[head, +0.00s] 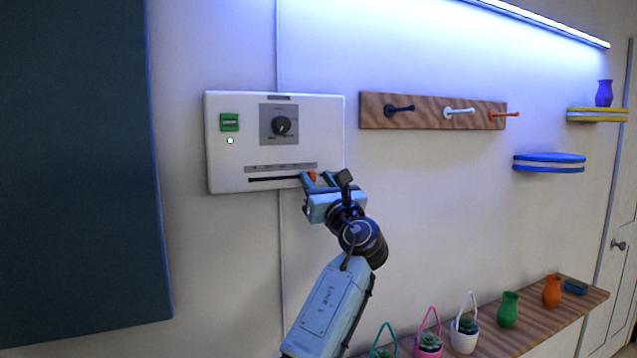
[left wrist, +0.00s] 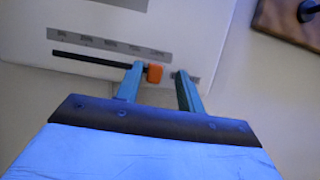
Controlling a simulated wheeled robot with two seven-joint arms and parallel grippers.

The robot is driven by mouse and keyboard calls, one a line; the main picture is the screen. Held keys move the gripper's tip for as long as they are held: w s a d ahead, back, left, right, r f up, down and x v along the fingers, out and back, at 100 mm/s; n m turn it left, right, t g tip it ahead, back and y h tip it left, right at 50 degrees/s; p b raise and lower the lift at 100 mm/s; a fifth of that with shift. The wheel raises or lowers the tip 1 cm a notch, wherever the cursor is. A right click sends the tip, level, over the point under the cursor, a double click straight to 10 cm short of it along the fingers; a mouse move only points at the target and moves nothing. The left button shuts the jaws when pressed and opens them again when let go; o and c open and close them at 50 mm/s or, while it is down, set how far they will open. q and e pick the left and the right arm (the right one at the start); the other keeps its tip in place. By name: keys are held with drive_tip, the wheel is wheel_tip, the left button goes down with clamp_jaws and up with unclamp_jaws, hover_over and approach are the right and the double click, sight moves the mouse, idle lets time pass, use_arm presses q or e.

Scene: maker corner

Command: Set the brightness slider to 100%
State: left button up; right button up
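A white control panel (head: 225,160) hangs on the wall. Its brightness slider is a dark slot (head: 265,179) with an orange knob (head: 312,177) at the right end. In the left wrist view the slot (left wrist: 90,61) runs under a strip of percent labels (left wrist: 105,44), and the orange knob (left wrist: 154,73) sits roughly below the rightmost label. My left gripper (left wrist: 158,78) is open, with a finger on each side of the knob. The left finger is against or very close to the knob; a gap shows before the right finger. My right gripper is out of view.
A wooden hook rack (head: 433,124) hangs to the right. A wooden shelf (head: 492,346) with potted plants and vases is below right.

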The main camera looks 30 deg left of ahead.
use_arm(q)
drive_tip(key=shift+s, duration=0.2)
drive_tip(key=b+v, duration=0.3)
drive_tip(key=v, duration=1)
drive_tip(key=shift+b, duration=0.4)
drive_tip(key=shift+d+f, duration=0.1)
drive_tip(key=shift+d, duration=0.05)
